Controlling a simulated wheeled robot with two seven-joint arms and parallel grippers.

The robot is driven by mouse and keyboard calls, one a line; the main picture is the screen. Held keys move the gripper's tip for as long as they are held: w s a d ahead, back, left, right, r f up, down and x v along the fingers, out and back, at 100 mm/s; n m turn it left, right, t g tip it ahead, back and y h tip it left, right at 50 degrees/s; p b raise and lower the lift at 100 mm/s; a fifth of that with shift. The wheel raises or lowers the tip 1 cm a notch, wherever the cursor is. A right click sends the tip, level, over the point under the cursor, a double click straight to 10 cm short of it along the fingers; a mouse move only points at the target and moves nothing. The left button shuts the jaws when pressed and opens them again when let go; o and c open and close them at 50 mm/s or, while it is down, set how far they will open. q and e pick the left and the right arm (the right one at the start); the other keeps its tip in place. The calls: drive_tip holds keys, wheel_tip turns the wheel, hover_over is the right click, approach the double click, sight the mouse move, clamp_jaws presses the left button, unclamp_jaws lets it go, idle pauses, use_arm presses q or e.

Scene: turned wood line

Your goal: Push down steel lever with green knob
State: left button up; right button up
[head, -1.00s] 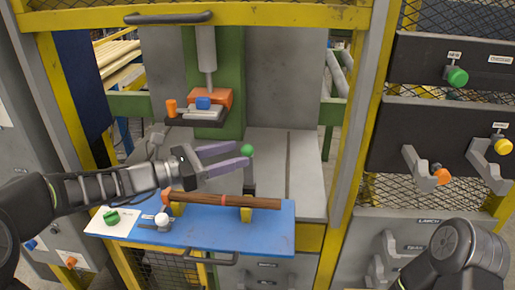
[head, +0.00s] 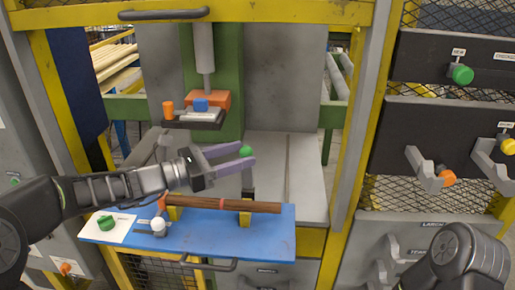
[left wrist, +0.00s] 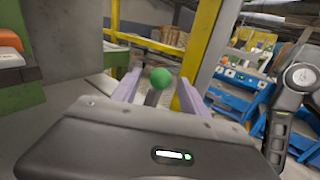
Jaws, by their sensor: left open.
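A steel lever (head: 247,180) stands upright by the right end of the blue panel, with a green knob (head: 246,151) on top. My left gripper (head: 248,157) is open, its two purple fingers pointing right, with the knob at their tips. In the left wrist view the green knob (left wrist: 161,78) shows between the two fingers, near their far ends, with a short piece of lever below it. I cannot tell whether a finger touches the knob. My right gripper is not in view; only part of my right arm shows at lower right.
A blue panel (head: 272,238) carries a brown wooden rod (head: 190,201) on yellow supports, a white knob (head: 158,224) and another green knob (head: 106,223). A press with an orange block (head: 222,98) hangs behind. Yellow frame posts (head: 352,150) stand at right.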

use_arm(q)
drive_tip(key=x, duration=0.5)
drive_tip(key=shift+w+d+p, duration=0.1)
drive_tip(key=shift+d+p, duration=0.1)
drive_tip(key=shift+p, duration=0.2)
clamp_jaws()
idle(1.0)
